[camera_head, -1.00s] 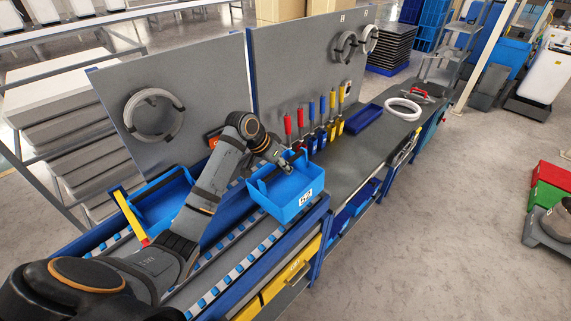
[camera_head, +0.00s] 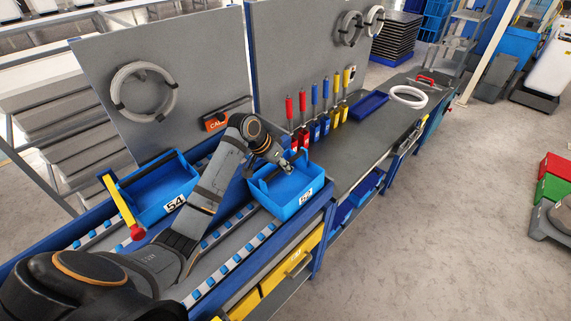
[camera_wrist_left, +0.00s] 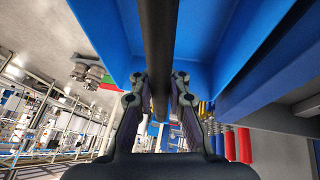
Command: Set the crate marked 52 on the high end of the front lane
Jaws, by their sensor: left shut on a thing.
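The blue open crate marked 52 (camera_head: 296,205) is at the right end of the front roller lane (camera_head: 235,268), its label facing front. Whether its base touches the rollers cannot be told. My left gripper (camera_head: 288,166) is above it, shut on its black handle bar. In the left wrist view the dark handle (camera_wrist_left: 159,45) runs between the fingers (camera_wrist_left: 160,92), with the blue crate walls on both sides. My right gripper is not in view.
A blue crate marked 54 (camera_head: 150,205) sits on the back lane, partly behind my arm. A yellow bar with a red end (camera_head: 121,205) stands before it. Red, blue and yellow tools (camera_head: 318,120) and a blue tray (camera_head: 368,105) are on the bench to the right.

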